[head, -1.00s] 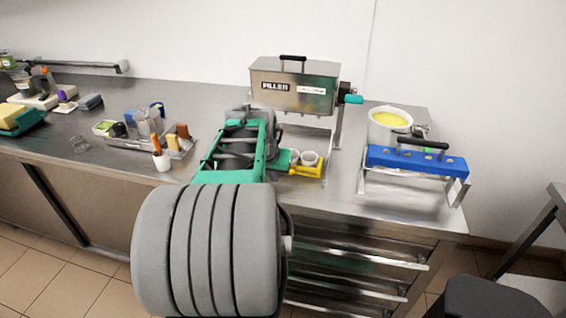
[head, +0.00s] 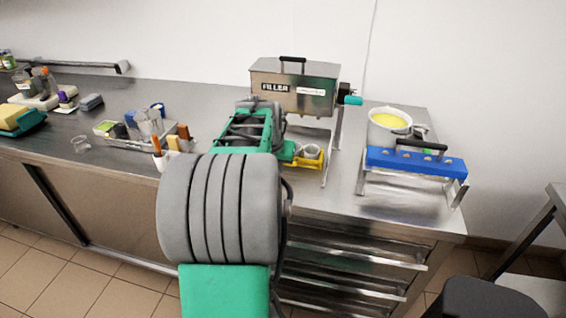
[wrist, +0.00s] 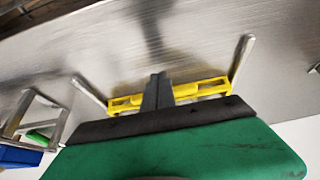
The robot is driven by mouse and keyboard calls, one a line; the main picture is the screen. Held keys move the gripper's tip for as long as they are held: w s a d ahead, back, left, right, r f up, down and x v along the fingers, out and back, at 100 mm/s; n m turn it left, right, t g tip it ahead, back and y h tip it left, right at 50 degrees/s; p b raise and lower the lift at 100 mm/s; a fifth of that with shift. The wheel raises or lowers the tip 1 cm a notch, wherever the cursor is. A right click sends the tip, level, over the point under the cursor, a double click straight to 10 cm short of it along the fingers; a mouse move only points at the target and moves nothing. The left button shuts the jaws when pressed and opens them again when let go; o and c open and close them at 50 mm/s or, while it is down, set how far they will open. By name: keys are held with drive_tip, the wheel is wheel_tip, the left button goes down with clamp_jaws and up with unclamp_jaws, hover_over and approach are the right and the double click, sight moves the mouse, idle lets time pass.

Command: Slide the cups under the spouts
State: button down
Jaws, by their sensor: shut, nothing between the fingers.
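The steel filler (head: 295,88) stands on legs at the back of the counter. A yellow cup carrier (head: 316,163) sits low in front of and partly under it. One pale cup (head: 311,152) shows in the carrier; my arm hides the carrier's left part. In the wrist view the yellow carrier (wrist: 215,88) spans between two metal legs, and no cups show there. My gripper (wrist: 157,78) is shut and empty, its dark fingers together across the carrier's middle. I cannot tell whether they touch it. The spouts are not clearly visible. In the head view my arm hides the fingers.
Right of the filler stand a pot of yellow mix (head: 389,124) and a blue rack (head: 415,161) on metal legs. A tray with small containers (head: 145,142) is to the left. Bare counter (head: 215,105) lies behind that tray, left of the filler.

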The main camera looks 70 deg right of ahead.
drive_tip(key=shift+w+d+p, duration=0.3)
drive_tip(key=shift+d+p, duration=0.4)
drive_tip(key=shift+d, duration=1.35)
drive_tip(key=shift+w+d+p, duration=0.35)
drive_tip(key=shift+d+p, duration=0.3)
drive_tip(key=shift+d, duration=1.35)
drive_tip(key=shift+w+d+p, duration=0.3)
drive_tip(key=shift+d+p, duration=0.4)
drive_tip(key=shift+d, duration=1.35)
drive_tip(key=shift+a, duration=0.15)
drive_tip(key=shift+s+a+b, duration=0.1)
drive_tip(key=shift+a+b, duration=0.25)
drive_tip(key=shift+a, duration=0.15)
drive_tip(key=shift+a+p+v, duration=0.2)
drive_tip(key=shift+p+v, duration=0.65)
drive_tip(key=shift+v, duration=2.05)
drive_tip(key=shift+f, duration=0.1)
